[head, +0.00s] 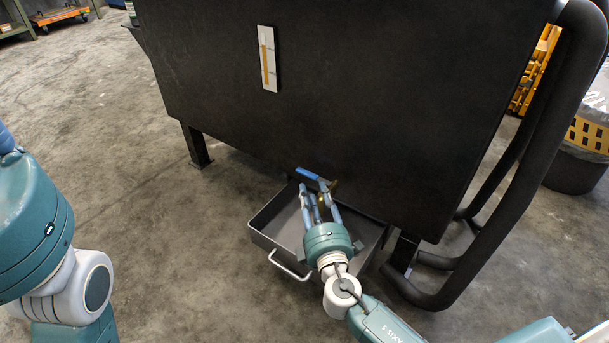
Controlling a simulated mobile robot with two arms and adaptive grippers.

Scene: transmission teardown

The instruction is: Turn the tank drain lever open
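The tank (370,90) is a large dark box on legs that fills the upper middle of the head view. A blue drain lever (307,174) sticks out low on its front face, pointing to the left, with a small brass-coloured valve part (333,186) at its right end. My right gripper (314,190) reaches up to the lever from below. Its fingers look spread, with the tips just under or beside the lever; I cannot tell whether they touch it. My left arm shows at the left edge, but its gripper is out of view.
A grey drain tray (262,240) with a handle (290,268) stands on the floor below the valve, under my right gripper. A thick black tube frame (530,190) bounds the tank's right side. A bin (583,150) stands at far right. Floor at left is clear.

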